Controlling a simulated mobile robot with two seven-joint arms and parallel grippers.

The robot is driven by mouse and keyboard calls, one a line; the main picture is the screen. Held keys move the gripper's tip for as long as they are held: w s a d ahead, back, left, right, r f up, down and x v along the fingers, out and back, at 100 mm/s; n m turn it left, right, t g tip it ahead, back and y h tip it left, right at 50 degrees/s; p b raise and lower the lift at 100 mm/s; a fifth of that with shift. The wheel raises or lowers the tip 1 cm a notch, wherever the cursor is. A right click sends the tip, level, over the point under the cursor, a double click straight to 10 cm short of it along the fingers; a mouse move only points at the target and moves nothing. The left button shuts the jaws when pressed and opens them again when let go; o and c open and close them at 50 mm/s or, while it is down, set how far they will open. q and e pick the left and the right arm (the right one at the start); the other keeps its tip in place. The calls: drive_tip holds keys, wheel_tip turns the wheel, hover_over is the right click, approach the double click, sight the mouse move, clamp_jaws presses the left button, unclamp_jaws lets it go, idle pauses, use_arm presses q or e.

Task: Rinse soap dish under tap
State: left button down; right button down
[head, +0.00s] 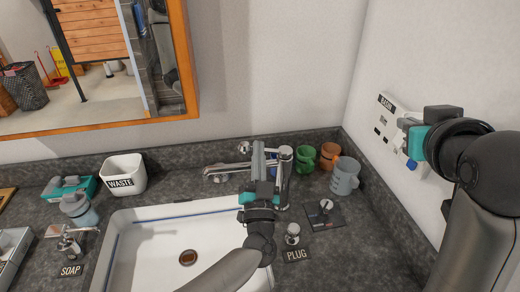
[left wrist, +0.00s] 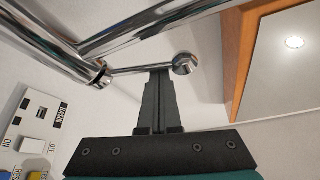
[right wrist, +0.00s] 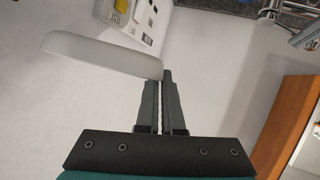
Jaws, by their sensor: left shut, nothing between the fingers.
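A pale dish (right wrist: 100,55), which I take for the soap dish, is pinched at one edge by my right gripper (right wrist: 162,78). I cannot make it out clearly in the head view, where my right gripper (head: 404,124) is in front of the right wall. My left gripper (head: 258,150) is shut and empty over the basin's back edge by the chrome tap (head: 285,178). In the left wrist view, its fingertips (left wrist: 160,72) are at the tap's lever with a ball end (left wrist: 185,63); I cannot tell whether they touch. No water shows under the spout (head: 225,168).
The white basin (head: 140,238) is empty, with a drain. A plug (head: 292,234) and green (head: 305,158), orange (head: 330,156) and grey cups (head: 344,178) stand right. A WASTE bin (head: 124,172) and soap bottle (head: 79,210) stand left. A BASIN switch panel (head: 384,120) is on the wall.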

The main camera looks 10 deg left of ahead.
use_arm(q)
drive_tip(key=shift+s, duration=0.1)
